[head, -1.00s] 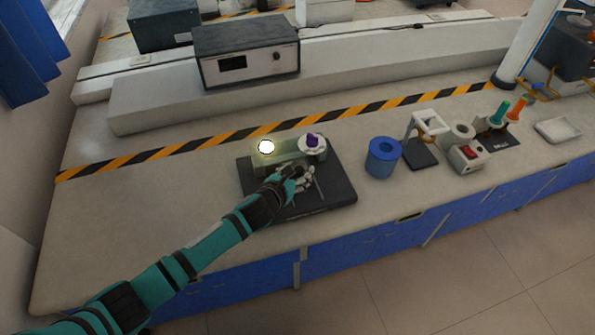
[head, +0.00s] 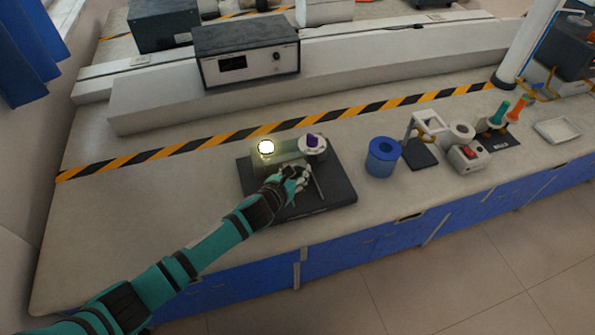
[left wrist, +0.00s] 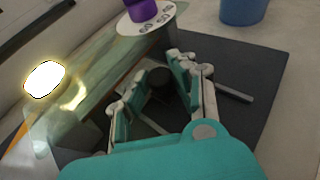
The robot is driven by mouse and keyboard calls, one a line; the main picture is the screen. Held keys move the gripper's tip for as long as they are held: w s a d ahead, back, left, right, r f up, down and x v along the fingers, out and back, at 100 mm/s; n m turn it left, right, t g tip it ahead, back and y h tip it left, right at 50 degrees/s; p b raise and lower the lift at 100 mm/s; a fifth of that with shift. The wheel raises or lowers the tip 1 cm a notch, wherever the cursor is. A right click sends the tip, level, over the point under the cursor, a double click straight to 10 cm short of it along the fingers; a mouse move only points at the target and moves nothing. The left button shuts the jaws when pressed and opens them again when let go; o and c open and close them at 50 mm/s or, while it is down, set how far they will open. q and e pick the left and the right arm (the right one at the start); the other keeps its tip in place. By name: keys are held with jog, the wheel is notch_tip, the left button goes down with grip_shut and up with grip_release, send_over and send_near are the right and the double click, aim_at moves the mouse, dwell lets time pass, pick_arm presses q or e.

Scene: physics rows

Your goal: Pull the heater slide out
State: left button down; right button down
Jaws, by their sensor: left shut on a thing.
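The heater unit (head: 272,160) stands on a dark base plate (head: 335,188). It has a bright glowing spot (head: 265,147) on its left and a white dial (head: 312,148) with a purple knob on its right. In the left wrist view a dark round knob (left wrist: 160,82), seemingly the heater slide's handle, sits between my fingers. My left gripper (head: 298,173) is at the unit's front and shut on this knob; it also shows in the left wrist view (left wrist: 165,70). The fingers hide much of the slide. A thin metal rod (head: 318,186) shows just right of the fingers. My right gripper is not in view.
A blue cylinder (head: 382,157) stands right of the base plate, with a white-framed stand (head: 425,135) and small devices farther right. A box with a display (head: 246,54) stands behind on a raised ledge. The bench left of the plate is clear.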

pick_arm(q)
jog(key=s, duration=0.2)
jog(key=s+d+p, duration=0.1)
jog(key=s, duration=0.1)
jog(key=s+d+p, duration=0.1)
jog(key=s, duration=0.1)
jog(key=shift+s, duration=0.15)
jog(key=shift+s+d, duration=0.1)
jog(key=shift+s, duration=0.25)
jog(key=shift+f, duration=0.1)
jog(key=c, duration=1.1)
grip_release()
jog(key=shift+s, duration=0.1)
jog(key=shift+o, duration=0.2)
